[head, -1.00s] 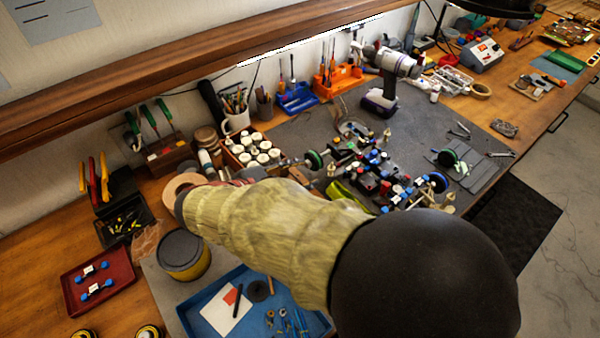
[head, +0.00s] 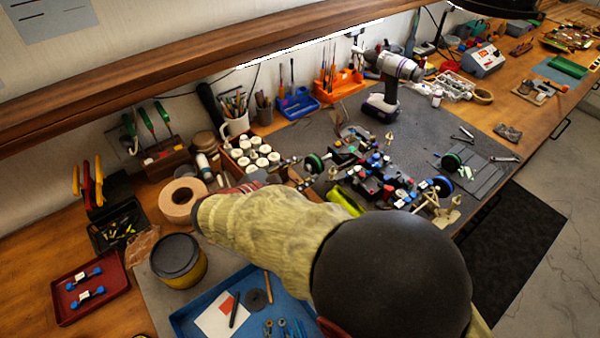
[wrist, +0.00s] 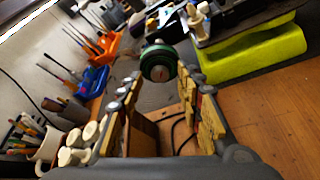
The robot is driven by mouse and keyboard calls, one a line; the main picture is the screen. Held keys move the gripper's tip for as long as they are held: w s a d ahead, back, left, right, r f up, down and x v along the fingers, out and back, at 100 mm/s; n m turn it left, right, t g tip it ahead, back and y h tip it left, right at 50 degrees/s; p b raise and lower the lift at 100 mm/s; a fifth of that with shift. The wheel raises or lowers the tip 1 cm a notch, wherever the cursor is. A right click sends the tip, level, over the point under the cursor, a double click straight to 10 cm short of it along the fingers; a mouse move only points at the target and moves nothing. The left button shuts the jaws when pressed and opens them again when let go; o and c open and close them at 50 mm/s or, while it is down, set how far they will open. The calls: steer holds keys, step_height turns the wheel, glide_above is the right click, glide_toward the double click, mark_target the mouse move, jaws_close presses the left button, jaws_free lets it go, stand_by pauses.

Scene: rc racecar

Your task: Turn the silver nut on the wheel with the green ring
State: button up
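The wheel with the green ring (head: 314,163) is on the near left end of the partly built car (head: 375,180). In the wrist view the same wheel (wrist: 158,62) appears just beyond and between my fingertips, with a brownish centre facing me. The silver nut is too small and dark to make out. My gripper (wrist: 160,77) is open and empty, with one finger on each side of the line to the wheel. It looks apart from the wheel. In the head view my sleeved arm hides most of the gripper.
A lime-green stand (wrist: 250,55) is under the car. A box of white-capped bottles (head: 252,158) stands close to my gripper's left. A tape roll (head: 182,200), a yellow-black tin (head: 178,260) and a blue tray (head: 205,308) lie nearer.

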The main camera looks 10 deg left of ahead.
jaws_close()
stand_by(0.5)
